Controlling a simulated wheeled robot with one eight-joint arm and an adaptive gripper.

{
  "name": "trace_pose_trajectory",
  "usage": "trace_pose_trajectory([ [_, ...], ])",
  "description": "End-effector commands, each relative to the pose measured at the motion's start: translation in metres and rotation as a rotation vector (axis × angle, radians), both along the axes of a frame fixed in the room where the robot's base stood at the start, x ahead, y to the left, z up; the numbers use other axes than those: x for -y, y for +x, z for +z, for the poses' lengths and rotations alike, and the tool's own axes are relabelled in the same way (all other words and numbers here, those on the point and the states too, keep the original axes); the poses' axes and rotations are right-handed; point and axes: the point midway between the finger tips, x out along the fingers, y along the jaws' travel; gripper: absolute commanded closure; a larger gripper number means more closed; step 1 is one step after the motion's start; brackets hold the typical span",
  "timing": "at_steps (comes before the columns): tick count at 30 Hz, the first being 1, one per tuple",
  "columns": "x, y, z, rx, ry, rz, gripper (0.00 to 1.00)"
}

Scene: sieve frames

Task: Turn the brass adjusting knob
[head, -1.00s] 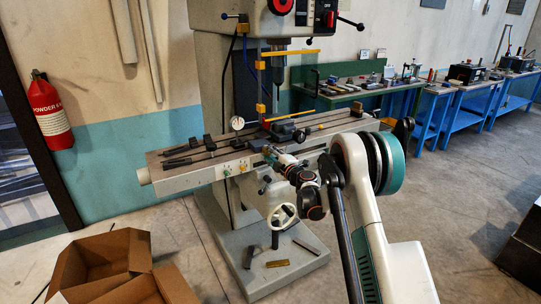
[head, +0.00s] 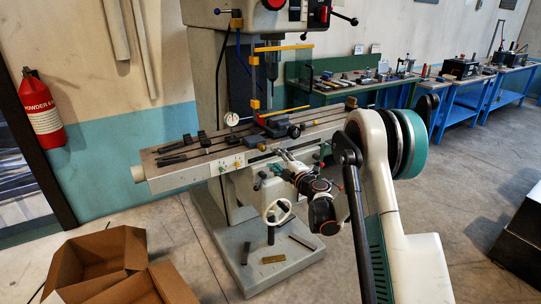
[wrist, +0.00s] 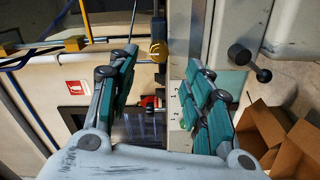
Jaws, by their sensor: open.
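The brass knob (wrist: 158,51) shows in the wrist view as a small rounded yellow piece beside the grey machine edge. In the picture it lies between my fingertips, toward the top; I cannot tell the depth gap, and no contact shows. My gripper (wrist: 160,62) is open and empty, with teal pads on both sides. In the head view my gripper (head: 283,157) is in front of the machine table's (head: 190,178) front edge, right of centre. A small yellow spot (head: 237,163) shows on that front face; I cannot tell whether it is the same knob.
A handwheel (head: 277,211) and a black-ended lever (wrist: 240,55) stick out of the machine. A vise (head: 280,130) and a dial gauge (head: 231,119) sit on the table. Open cardboard boxes (head: 100,262) stand at lower left.

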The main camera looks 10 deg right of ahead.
Motion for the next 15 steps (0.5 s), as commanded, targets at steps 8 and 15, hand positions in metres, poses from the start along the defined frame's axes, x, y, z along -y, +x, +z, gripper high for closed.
trace_pose_trajectory([
  [8, 0.009, -0.026, 0.0, 0.0, 0.0, 0.0, 0.54],
  [15, 0.009, -0.028, 0.0, 0.0, 0.0, 0.0, 0.54],
])
